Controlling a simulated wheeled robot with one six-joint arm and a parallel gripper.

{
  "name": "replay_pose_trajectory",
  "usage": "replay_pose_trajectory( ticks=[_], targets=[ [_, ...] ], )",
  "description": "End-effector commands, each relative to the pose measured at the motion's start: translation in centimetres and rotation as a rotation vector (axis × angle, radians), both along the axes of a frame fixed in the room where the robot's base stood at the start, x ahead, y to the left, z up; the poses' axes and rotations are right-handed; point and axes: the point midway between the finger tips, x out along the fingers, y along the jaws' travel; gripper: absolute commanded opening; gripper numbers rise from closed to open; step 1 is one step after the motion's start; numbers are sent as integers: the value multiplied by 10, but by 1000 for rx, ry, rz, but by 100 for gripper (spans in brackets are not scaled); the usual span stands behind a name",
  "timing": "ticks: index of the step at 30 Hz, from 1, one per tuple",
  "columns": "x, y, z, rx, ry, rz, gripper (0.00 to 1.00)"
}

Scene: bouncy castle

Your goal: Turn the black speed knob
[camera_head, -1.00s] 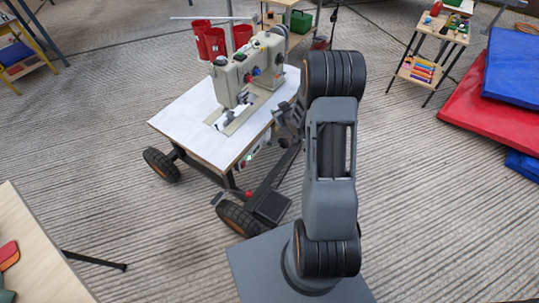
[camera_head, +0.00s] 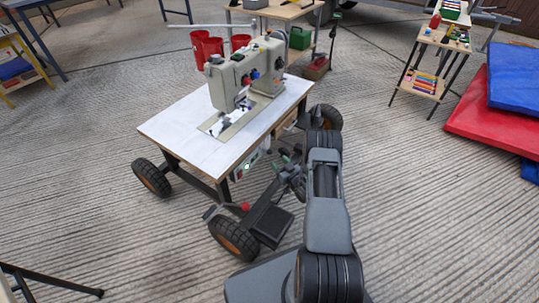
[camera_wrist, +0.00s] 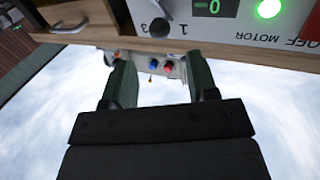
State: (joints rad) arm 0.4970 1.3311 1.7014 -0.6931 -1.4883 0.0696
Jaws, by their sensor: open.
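The black speed knob (camera_wrist: 160,28) is a small round dark knob on the white control panel (camera_wrist: 178,10), beside the upside-down numbers 1 and 3. In the head view the panel (camera_head: 251,163) hangs under the sewing table's front edge, and I cannot make out the knob there. My gripper (camera_wrist: 160,78) is open and empty, its two green fingers apart, below the knob in the wrist picture. No contact with the knob shows. In the head view my gripper (camera_head: 291,160) is just right of the panel, partly hidden by my arm.
The panel has a lit green light (camera_wrist: 269,8) and a display reading 0 (camera_wrist: 214,7). The wheeled sewing table (camera_head: 170,128) carries a sewing machine (camera_head: 245,75) with red and blue knobs. Red buckets (camera_head: 207,48) stand behind.

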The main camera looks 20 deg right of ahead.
Motion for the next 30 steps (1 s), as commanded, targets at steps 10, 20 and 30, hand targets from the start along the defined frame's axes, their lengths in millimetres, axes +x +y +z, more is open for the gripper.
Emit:
replay_pose_trajectory(
  ticks=[10, 20, 30],
  targets=[
    [59, 12, -2, -2, -1, 1, 53],
    [82, 16, 0, -1, 1, 0, 53],
    [83, 17, 0, 0, 1, -1, 50]
  ],
)
